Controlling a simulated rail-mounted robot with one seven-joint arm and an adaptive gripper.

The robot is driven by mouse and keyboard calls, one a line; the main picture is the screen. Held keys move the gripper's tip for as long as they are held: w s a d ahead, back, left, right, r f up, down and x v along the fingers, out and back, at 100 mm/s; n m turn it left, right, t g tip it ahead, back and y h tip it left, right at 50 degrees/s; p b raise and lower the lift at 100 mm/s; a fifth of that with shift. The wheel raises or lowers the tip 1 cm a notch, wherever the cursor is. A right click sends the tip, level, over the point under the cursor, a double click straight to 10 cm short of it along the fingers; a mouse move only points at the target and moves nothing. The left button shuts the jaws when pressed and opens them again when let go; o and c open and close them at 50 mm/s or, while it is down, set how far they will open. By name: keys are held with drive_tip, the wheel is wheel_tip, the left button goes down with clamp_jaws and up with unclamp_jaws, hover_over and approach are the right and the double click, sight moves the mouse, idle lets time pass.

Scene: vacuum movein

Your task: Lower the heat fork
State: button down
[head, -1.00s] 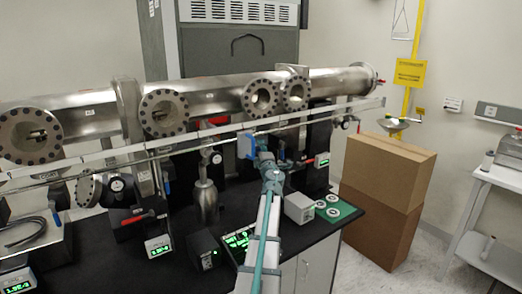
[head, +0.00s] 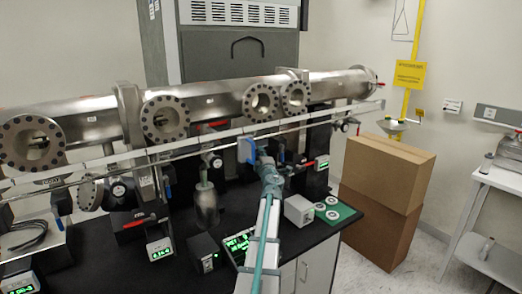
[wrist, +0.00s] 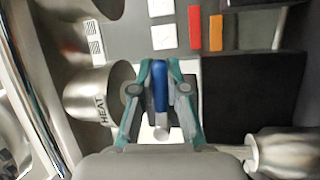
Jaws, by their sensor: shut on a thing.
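In the wrist view, my gripper (wrist: 160,72) is shut on an upright blue handle (wrist: 160,90), with a teal finger on each side. A pale stem end shows below the handle. A metal cylinder labelled HEAT (wrist: 98,95) is just left of the fingers. I take the blue handle for the heat fork's handle, but the fork itself is not clearly visible. In the head view, my gripper (head: 267,160) is in front of the beam pipe, under the long rail. A blue plate (head: 246,149) shows just left of it; the gripped handle is hard to make out there.
The steel pipe (head: 215,103) with round flanges and the long rail (head: 330,117) span the bench above my gripper. A metal cylinder (head: 206,205) and a green-lit display box (head: 238,243) are left of my arm. Cardboard boxes (head: 385,180) stand at the right.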

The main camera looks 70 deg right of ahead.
drive_tip(key=shift+r+m+p, duration=0.1)
drive_tip(key=shift+m+p, duration=0.2)
drive_tip(key=shift+p, duration=0.6)
drive_tip(key=shift+f, duration=0.35)
drive_tip(key=c, duration=1.2)
unclamp_jaws()
drive_tip(key=shift+o, duration=0.2)
drive_tip(key=v, duration=1.2)
drive_tip(key=shift+r, duration=0.2)
